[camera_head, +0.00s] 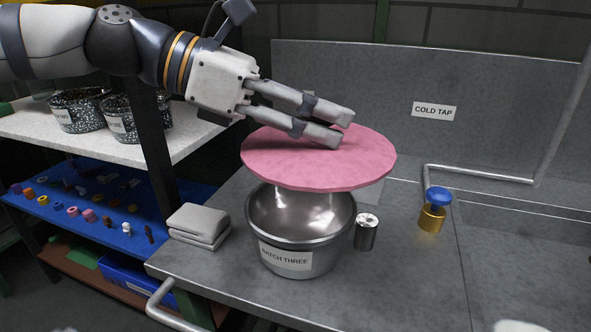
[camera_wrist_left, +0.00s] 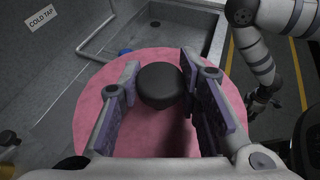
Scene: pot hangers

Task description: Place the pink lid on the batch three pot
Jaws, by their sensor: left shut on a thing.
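The pink lid (camera_head: 275,160) is a flat round disc held level above the batch three pot. My left gripper (camera_head: 345,130) is shut on the lid's dark knob, which shows between its fingers in the left wrist view (camera_wrist_left: 162,88). The steel batch three pot (camera_head: 335,235) stands upright and open on the grey counter, its label facing front. A gap shows between lid and rim, and the lid extends past the pot to the right and back. My right gripper (camera_wrist_left: 262,100) shows small and dark in the left wrist view; its jaw state is unclear.
A small metal cylinder (camera_head: 366,235) stands close to the pot's right. Folded grey cloth (camera_head: 200,224) lies left of it. A brass tap with blue knob (camera_head: 438,196) and pipe stand right, beside a sink (camera_head: 530,240). Speckled pots (camera_head: 78,110) sit on the left shelf.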

